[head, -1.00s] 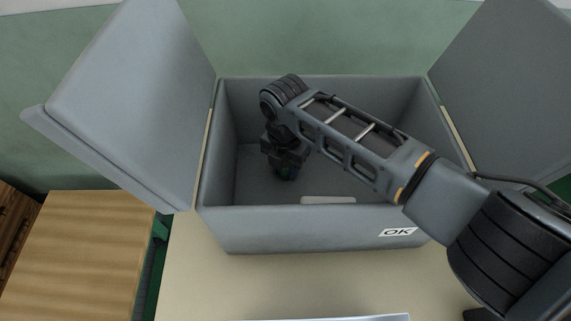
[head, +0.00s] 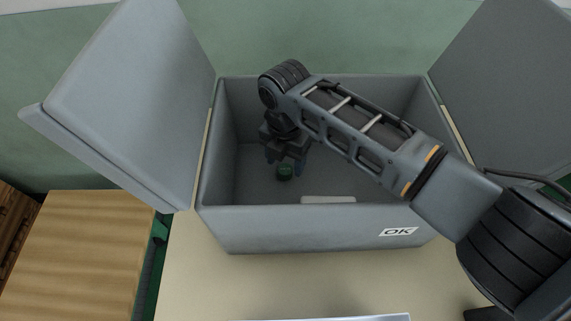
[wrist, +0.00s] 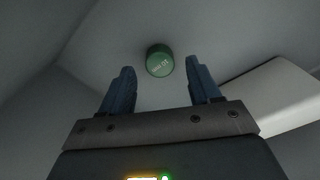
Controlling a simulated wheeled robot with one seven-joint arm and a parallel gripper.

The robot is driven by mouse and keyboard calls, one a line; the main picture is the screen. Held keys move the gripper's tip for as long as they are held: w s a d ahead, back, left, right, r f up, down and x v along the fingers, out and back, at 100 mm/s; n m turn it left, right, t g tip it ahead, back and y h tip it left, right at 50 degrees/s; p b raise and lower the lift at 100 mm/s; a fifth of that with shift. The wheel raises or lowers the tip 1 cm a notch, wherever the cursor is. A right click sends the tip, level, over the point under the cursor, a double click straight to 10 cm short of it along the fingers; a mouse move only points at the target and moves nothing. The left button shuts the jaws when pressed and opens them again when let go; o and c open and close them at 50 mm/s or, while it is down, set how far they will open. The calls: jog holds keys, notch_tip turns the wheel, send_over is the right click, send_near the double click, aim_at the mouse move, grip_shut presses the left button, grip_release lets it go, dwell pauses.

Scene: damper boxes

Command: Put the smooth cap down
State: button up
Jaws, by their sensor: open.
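The smooth cap (wrist: 159,61) is small, round and dark green, with pale marking on its top. It stands on the floor of the grey OK box (head: 310,228), and the head view shows it there too (head: 284,172). My gripper (wrist: 160,78) is inside the box, open and empty. In the wrist view the cap lies just beyond and between the two blue fingertips, apart from both. In the head view my gripper (head: 285,163) is just above and behind the cap.
A flat whitish piece (head: 328,200) lies in the box near its front wall; it shows at the right of the wrist view (wrist: 275,97). The box walls surround my gripper. Open flaps (head: 130,95) stand at left and right. A wooden surface (head: 75,250) is at left.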

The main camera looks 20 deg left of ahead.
aim_at(284, 169)
notch_tip(284, 169, up, 10)
jog(key=shift+f+b, duration=0.25)
jog(key=shift+b, duration=0.2)
jog(key=shift+a, duration=0.1)
